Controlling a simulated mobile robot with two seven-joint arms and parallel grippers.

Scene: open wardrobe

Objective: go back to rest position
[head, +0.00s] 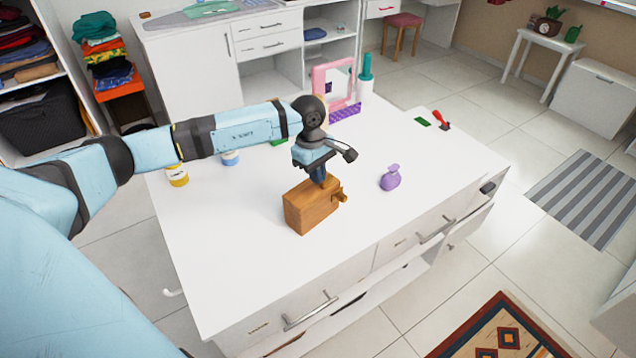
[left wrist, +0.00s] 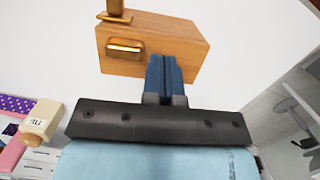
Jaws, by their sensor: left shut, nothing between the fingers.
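My left gripper (head: 322,178) is over the white table, at the top of a small wooden box (head: 308,208). In the left wrist view the gripper (left wrist: 165,70) has its blue fingers together, with nothing between them, in front of the wooden box (left wrist: 185,42). The box has a brass-coloured handle on one face and a knob-like part. I cannot tell whether the fingertips touch the box. My right gripper is in neither view.
The white table (head: 240,275) has drawers along its front. A purple bottle (head: 390,178) stands right of the box. A pink-framed mirror (head: 333,82), a green-topped bottle (head: 365,78) and a yellow jar (head: 177,175) stand farther back. The table's front left is clear.

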